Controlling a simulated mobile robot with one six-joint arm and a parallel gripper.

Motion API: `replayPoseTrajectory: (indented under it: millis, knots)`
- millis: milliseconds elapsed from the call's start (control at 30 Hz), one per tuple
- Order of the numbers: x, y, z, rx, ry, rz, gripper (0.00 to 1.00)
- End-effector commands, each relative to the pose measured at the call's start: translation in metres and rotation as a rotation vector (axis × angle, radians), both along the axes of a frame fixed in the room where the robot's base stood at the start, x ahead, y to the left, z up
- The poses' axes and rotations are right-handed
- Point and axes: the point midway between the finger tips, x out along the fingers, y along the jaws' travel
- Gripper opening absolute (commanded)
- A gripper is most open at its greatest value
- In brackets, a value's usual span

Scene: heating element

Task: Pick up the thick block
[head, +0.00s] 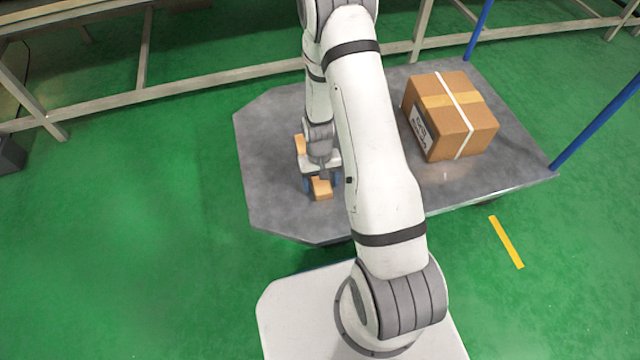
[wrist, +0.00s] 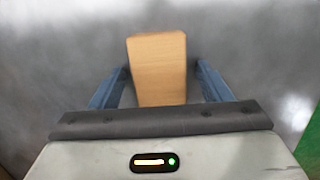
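A light-brown wooden block (wrist: 158,65) lies between the two blue fingers of my gripper (wrist: 162,72) in the wrist view. The fingers are apart, with a gap on each side of the block. In the head view my gripper (head: 321,181) is low over the grey platform. A wooden piece (head: 322,190) shows at the near side of the gripper, and another wooden part (head: 300,144) shows behind it. The gripper hides what lies between them, so I cannot tell whether they are one block or two.
The grey platform (head: 275,205) is a cart top with blue posts (head: 600,120) at its right. A taped cardboard box (head: 445,120) stands on its right half. A metal rail frame (head: 200,80) runs behind. The left part of the platform is clear.

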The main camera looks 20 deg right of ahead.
Motion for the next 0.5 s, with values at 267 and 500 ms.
replayPoseTrajectory:
  millis: [267,500]
  knots:
    - [0.0,0.0002,-0.0002,0.0,0.0,0.001,0.49]
    - [0.0,0.0004,-0.0003,0.0,0.0,0.001,0.29]
